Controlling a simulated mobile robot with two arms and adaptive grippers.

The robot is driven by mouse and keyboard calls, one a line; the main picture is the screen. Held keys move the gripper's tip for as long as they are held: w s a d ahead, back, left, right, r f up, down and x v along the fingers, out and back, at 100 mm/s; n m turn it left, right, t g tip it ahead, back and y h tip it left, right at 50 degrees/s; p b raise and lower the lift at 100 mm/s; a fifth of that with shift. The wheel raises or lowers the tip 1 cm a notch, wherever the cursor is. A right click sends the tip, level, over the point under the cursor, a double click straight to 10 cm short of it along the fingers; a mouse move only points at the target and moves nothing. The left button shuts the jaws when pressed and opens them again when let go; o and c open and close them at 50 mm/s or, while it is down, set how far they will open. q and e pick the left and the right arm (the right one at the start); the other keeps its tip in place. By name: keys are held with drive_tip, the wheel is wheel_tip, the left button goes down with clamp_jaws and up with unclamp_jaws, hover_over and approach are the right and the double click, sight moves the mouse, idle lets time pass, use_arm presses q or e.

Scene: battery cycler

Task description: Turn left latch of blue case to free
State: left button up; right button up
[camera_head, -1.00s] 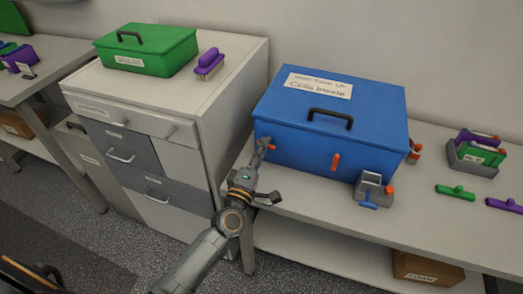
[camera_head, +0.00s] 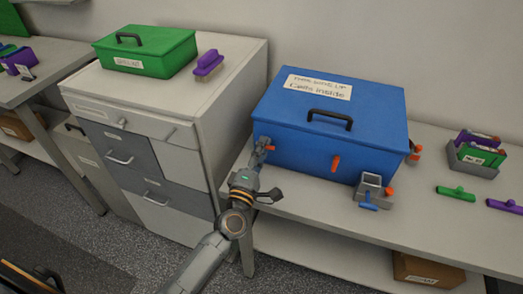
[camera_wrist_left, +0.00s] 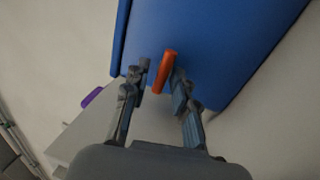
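The blue case (camera_head: 335,110) stands closed on the right-hand bench, with a black handle on its lid. Its left latch is an orange lever (camera_wrist_left: 165,72) that shows in the left wrist view, slightly tilted, between the fingers of my left gripper (camera_wrist_left: 161,78). The fingers are apart, with a gap on the left side of the lever; the right finger is close to it or touching, I cannot tell which. In the head view my left gripper (camera_head: 262,147) is at the case's front left corner and mostly covers that latch. A second orange latch (camera_head: 336,163) sits on the case front. My right gripper is not in view.
A grey holder (camera_head: 371,190) with orange and blue parts stands before the case. Green (camera_head: 455,193) and purple (camera_head: 505,205) handled pieces lie to the right. A drawer cabinet (camera_head: 235,100) bearing a green case (camera_head: 145,50) stands left, close to my left arm.

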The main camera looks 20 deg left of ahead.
use_arm(q)
drive_tip(key=shift+s+f, duration=0.2)
drive_tip(key=shift+s, duration=0.2)
drive_tip(key=v, duration=1.1)
drive_tip(key=shift+s+r, duration=0.15)
drive_tip(key=shift+s, duration=0.05)
drive_tip(key=shift+d, duration=0.1)
